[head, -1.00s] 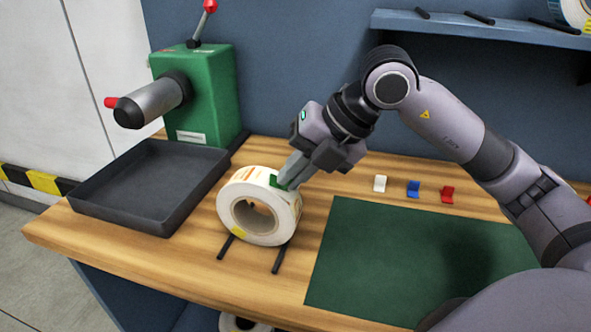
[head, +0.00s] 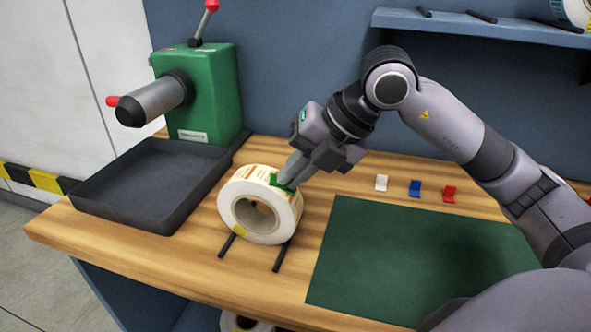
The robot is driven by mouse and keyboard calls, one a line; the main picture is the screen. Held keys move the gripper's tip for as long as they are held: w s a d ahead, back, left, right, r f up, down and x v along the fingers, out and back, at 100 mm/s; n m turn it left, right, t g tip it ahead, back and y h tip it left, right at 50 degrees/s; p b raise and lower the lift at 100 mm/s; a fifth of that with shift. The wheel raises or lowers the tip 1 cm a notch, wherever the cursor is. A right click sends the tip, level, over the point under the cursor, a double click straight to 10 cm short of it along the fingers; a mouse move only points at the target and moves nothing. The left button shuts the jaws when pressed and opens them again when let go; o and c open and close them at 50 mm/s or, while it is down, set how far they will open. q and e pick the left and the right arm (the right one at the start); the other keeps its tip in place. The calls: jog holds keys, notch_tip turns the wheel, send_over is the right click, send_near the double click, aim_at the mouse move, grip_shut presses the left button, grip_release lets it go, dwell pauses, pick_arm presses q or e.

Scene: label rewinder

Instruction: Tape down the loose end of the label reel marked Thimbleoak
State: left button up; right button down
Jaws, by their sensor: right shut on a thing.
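A white label reel (head: 232,207) with a brown core stands upright on two dark rails on the wooden bench. Orange and green print shows on its top, and a small yellow patch on its face. No name on it is legible. My right gripper (head: 288,177) reaches down from the right to the reel's upper right rim. It is shut on a small green piece (head: 279,184) at the rim. Whether this piece touches the reel is hard to tell, and the loose end is not clearly distinguishable. My left gripper is not in view.
A green rewinder (head: 210,90) with a grey spindle stands at the back left, behind a black tray (head: 165,210). A green mat (head: 400,255) lies empty at the right. Small white (head: 381,183), blue (head: 415,188) and red (head: 449,193) pieces lie behind it. Another reel (head: 238,323) shows below the bench.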

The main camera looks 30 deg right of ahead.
jog(key=shift+f, duration=0.1)
jog(key=c, duration=1.2)
grip_release()
